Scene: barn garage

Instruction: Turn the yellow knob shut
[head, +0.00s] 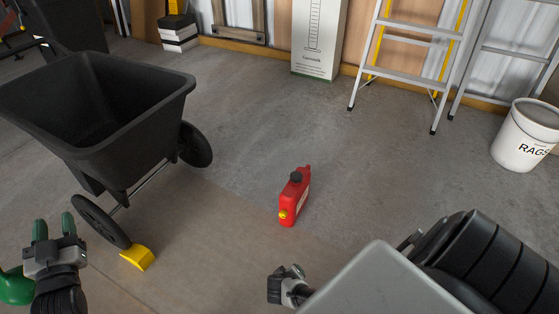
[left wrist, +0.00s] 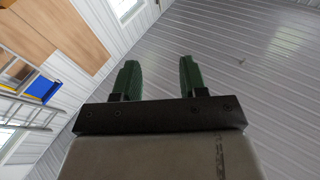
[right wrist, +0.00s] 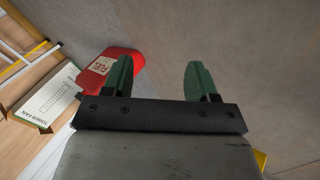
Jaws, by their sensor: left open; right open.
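The yellow knob (head: 283,214) sits low on the near side of a red fuel can (head: 296,198) with a black cap. The can stands upright on the concrete floor. My right gripper (right wrist: 160,78) is open and empty. In the right wrist view the red can (right wrist: 112,68) shows beyond its left finger, partly covered by it; I cannot make out the knob there. In the head view my right arm hides much of this gripper. My left gripper (head: 54,224) is open and empty at the lower left, apart from the can, pointing upward.
A black wheelbarrow (head: 110,130) stands left of the can, with a yellow chock (head: 138,258) by its near wheel. A white rags bucket (head: 525,138), stepladder (head: 412,60) and fan box (head: 318,40) stand farther back. The floor around the can is clear.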

